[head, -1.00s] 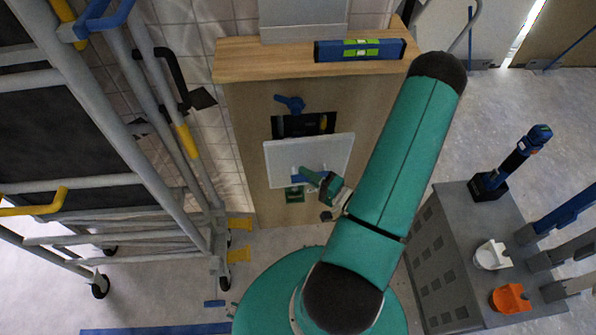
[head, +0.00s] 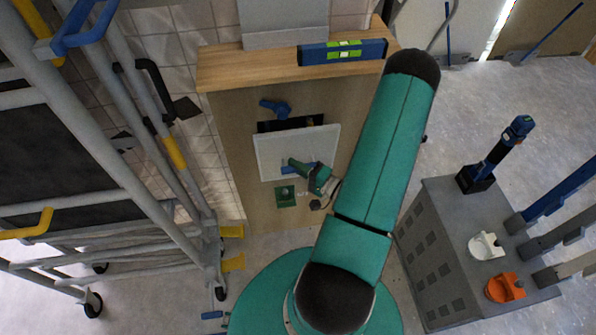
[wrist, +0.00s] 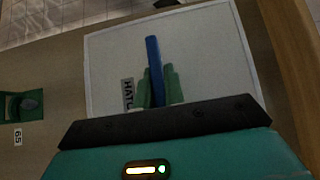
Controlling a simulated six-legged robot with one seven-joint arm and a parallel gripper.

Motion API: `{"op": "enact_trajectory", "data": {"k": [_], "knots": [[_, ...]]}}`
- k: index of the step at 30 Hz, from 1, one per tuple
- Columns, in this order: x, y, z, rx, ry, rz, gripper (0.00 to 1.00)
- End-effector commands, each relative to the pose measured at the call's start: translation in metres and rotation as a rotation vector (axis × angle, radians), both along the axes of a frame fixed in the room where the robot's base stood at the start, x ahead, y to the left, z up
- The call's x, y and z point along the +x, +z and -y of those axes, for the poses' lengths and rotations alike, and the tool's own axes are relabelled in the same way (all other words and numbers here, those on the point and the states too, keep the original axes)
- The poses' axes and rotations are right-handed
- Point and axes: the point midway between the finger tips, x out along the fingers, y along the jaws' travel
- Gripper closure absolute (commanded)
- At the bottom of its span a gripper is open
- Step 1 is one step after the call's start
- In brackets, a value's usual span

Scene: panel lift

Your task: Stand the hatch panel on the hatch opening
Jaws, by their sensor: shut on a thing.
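The hatch panel (head: 264,155) is a white rectangular plate in front of the wooden cabinet. It also shows in the wrist view (wrist: 210,60), with a blue handle bar (wrist: 154,68) and a partly hidden label. My gripper (head: 290,166) is shut on the blue handle, with green fingers on both sides of it in the wrist view (wrist: 156,88). The hatch opening (head: 284,124) is a dark slot in the cabinet front. The panel covers its lower part, and the upper strip shows above the panel's top edge. I cannot tell whether the panel touches the cabinet.
A blue lever (head: 274,106) sits just above the opening. A green fitting (head: 285,196) is below the panel. A blue level (head: 342,51) lies on the cabinet's wooden top (head: 235,68). Scaffolding (head: 150,190) stands left, a grey cabinet (head: 435,245) right.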

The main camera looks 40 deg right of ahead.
Motion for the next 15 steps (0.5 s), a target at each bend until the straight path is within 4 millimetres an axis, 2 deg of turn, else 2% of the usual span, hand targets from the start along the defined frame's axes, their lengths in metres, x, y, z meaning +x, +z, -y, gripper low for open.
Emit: {"op": "enact_trajectory", "data": {"k": [15], "knots": [[0.037,-0.006,0.024,-0.002,0.002,0.004,1.00]]}}
